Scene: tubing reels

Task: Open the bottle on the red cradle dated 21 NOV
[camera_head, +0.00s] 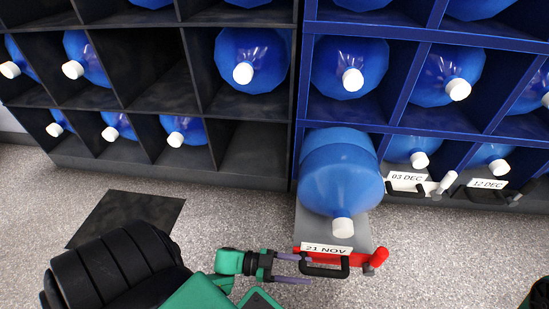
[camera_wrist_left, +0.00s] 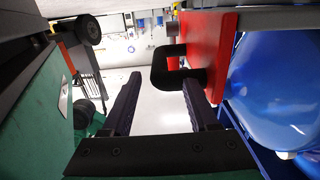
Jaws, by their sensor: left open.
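The cradle dated 21 NOV (camera_head: 305,222) is pulled out of the blue rack. It has a red front (camera_wrist_left: 212,50), a black handle (camera_head: 327,271) and a red knob (camera_head: 377,257). A large blue bottle (camera_head: 335,180) lies on it, its white cap (camera_head: 342,228) facing me and on. My left gripper (camera_head: 302,268) is open at the left end of the handle, below the cap. In the left wrist view, the handle (camera_wrist_left: 160,68) is near and partly between the open fingertips (camera_wrist_left: 162,82); I cannot tell whether they touch. My right gripper is not in view.
The cradles marked 03 DEC (camera_head: 407,177) and 12 DEC (camera_head: 488,184), with white fronts, sit at the blue rack (camera_head: 420,130) to the right. A black rack (camera_head: 190,105) with blue bottles stands left. A dark mat (camera_head: 125,218) lies on the floor.

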